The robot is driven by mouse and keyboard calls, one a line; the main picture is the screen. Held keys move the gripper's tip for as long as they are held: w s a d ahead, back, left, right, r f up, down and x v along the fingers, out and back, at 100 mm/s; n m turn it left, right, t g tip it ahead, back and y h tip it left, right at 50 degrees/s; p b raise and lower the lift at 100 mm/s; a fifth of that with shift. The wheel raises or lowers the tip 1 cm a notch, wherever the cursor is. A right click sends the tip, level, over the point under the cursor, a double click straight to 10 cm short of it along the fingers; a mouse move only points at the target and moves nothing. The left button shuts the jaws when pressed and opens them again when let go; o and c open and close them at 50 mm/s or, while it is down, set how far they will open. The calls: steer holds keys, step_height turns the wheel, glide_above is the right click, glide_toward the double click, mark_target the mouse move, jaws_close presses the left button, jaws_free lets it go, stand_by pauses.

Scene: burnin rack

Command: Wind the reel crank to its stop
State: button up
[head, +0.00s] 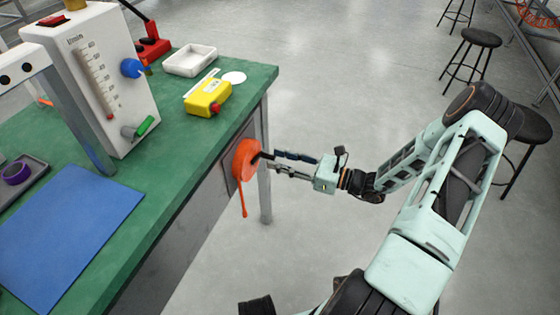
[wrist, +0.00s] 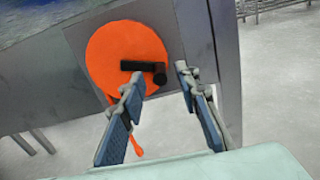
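The orange reel (head: 245,163) is mounted on the grey end panel of the green-topped bench; it also shows in the wrist view (wrist: 112,48). Its black crank (wrist: 137,66) points right across the reel face, with the knob (wrist: 159,73) at its right end. An orange strap (head: 242,200) hangs below the reel. My gripper (head: 270,163) is at the reel face with its fingers apart. In the wrist view the knob appears between the fingertips (wrist: 160,76), nearer the left one, with a gap to the right one. I cannot tell whether either finger touches the crank.
The bench (head: 180,150) carries a white instrument (head: 100,75), a yellow box (head: 207,97), a white tray (head: 190,60) and a blue mat (head: 65,240). A bench leg (head: 265,165) stands beside the reel. Stools (head: 475,50) stand at right; the floor between is clear.

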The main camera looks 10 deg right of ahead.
jaws_close()
stand_by(0.5)
steer(key=s+a+m+p, duration=0.2)
steer(key=s+m+p, duration=0.2)
steer(key=m, duration=1.1)
steer(key=s+a+m+p, duration=0.3)
steer(key=m+p, duration=0.4)
steer(key=m, duration=0.7)
steer(key=shift+s+a+r+m, duration=0.25)
steer(key=shift+s+a+m, duration=0.1)
steer(key=shift+s+m, duration=0.05)
